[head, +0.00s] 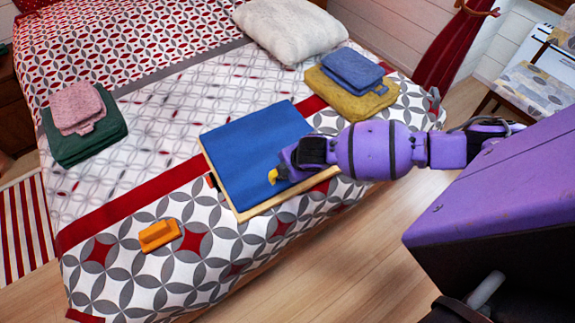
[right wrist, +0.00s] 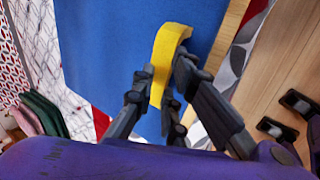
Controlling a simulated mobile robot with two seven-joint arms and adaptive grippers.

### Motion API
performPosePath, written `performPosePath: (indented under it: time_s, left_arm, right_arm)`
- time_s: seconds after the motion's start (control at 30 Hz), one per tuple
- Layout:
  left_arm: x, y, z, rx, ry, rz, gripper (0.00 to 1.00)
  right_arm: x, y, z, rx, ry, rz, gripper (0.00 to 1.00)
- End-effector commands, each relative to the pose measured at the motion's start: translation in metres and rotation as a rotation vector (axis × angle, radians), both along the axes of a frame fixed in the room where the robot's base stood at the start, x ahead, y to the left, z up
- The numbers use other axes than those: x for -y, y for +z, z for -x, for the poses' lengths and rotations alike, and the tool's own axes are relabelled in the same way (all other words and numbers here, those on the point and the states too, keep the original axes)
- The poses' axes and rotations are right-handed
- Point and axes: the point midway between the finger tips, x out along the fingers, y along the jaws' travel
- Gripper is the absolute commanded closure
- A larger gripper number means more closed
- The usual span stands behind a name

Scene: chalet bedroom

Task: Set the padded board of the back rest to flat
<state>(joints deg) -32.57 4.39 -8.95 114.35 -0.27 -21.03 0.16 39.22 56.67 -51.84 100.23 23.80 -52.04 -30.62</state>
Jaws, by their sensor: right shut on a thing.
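The back rest lies on the bed, with a blue padded board (head: 252,145) over a pale wooden frame (head: 262,209). From this steep view I cannot tell how far the board is tilted. A yellow pull (head: 273,176) shows at the board's near part. My right gripper (head: 281,173) reaches over the board from the right. In the right wrist view the black fingers of my right gripper (right wrist: 155,95) are shut on the yellow pull (right wrist: 168,48), in front of the blue board (right wrist: 110,45). My left gripper is not in view.
An orange block-like object (head: 159,235) lies on the bed left of the frame. Folded green towels (head: 85,140) with a pink one (head: 76,108) lie further left. A yellow towel (head: 350,97) and blue towel (head: 352,68) lie behind right, near a white pillow (head: 290,25).

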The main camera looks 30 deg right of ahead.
Motion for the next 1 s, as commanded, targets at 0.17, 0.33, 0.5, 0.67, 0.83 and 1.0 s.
performPosePath:
  time_s: [0.17, 0.33, 0.5, 0.67, 0.83, 1.0]
  left_arm:
    - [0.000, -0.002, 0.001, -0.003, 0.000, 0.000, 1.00]
    - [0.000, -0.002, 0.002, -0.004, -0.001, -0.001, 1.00]
    - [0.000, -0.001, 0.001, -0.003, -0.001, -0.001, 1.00]
    - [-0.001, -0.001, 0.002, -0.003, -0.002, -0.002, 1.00]
    - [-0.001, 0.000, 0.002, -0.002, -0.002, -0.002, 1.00]
    - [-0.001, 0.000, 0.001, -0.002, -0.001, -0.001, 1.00]
  right_arm:
    - [-0.001, -0.011, 0.010, -0.023, 0.000, 0.000, 1.00]
    - [-0.001, -0.011, 0.010, -0.024, -0.001, -0.001, 0.70]
    - [0.000, -0.008, 0.007, -0.018, -0.001, 0.000, 0.70]
    - [0.000, -0.006, 0.006, -0.014, -0.001, 0.000, 0.70]
    - [0.001, 0.005, 0.010, -0.012, 0.000, 0.001, 0.70]
    - [0.002, 0.034, 0.026, -0.012, 0.002, 0.002, 0.70]
